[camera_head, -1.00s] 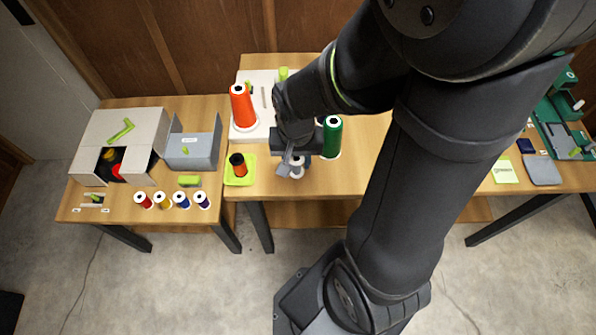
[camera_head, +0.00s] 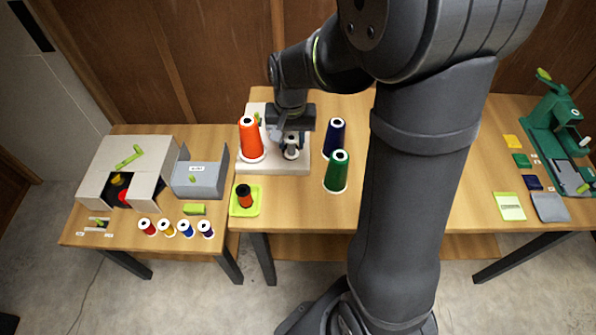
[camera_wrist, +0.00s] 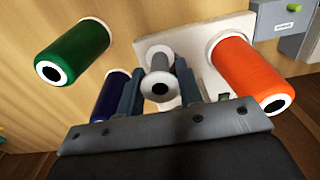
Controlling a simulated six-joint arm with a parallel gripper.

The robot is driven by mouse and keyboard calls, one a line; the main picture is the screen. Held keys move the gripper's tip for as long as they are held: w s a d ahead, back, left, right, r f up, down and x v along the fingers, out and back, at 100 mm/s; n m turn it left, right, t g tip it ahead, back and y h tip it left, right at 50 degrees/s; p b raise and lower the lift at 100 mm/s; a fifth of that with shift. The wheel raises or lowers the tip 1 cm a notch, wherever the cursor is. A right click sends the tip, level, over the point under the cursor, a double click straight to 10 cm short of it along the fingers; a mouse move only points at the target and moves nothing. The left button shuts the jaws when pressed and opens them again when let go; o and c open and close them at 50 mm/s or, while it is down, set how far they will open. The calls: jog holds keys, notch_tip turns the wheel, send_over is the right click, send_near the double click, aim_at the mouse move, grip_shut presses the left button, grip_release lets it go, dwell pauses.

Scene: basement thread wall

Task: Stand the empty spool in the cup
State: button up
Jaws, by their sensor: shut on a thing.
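The empty spool (camera_head: 291,150) is grey and white, with a dark centre hole. My gripper (camera_head: 291,143) is shut on it. In the camera_wrist view the spool (camera_wrist: 157,86) sits between the two fingers with an end facing the camera. In the camera_head view it is in front of or over the white base (camera_head: 293,172), right of the orange cone; whether it touches the base cannot be told. I cannot make out the cup for certain; my arm and gripper hide part of the base.
An orange thread cone (camera_head: 250,139) stands close on the left. Green (camera_head: 337,172) and navy (camera_head: 334,138) cones stand on the right. A grey bin (camera_head: 201,180) and several small spools are further left.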

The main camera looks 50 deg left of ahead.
jog(key=shift+w+a+f, duration=0.3)
jog(key=shift+w+a, duration=0.15)
jog(key=shift+a, duration=0.15)
jog(key=shift+w+a+f, duration=0.35)
jog(key=shift+w+a, duration=0.1)
jog(key=shift+a, duration=0.2)
jog(key=shift+w+a+f, duration=0.3)
jog(key=shift+w+a, duration=0.15)
jog(key=shift+a, duration=0.15)
jog(key=shift+f, duration=1.75)
jog(key=o, duration=0.9)
jog(key=shift+c, duration=0.2)
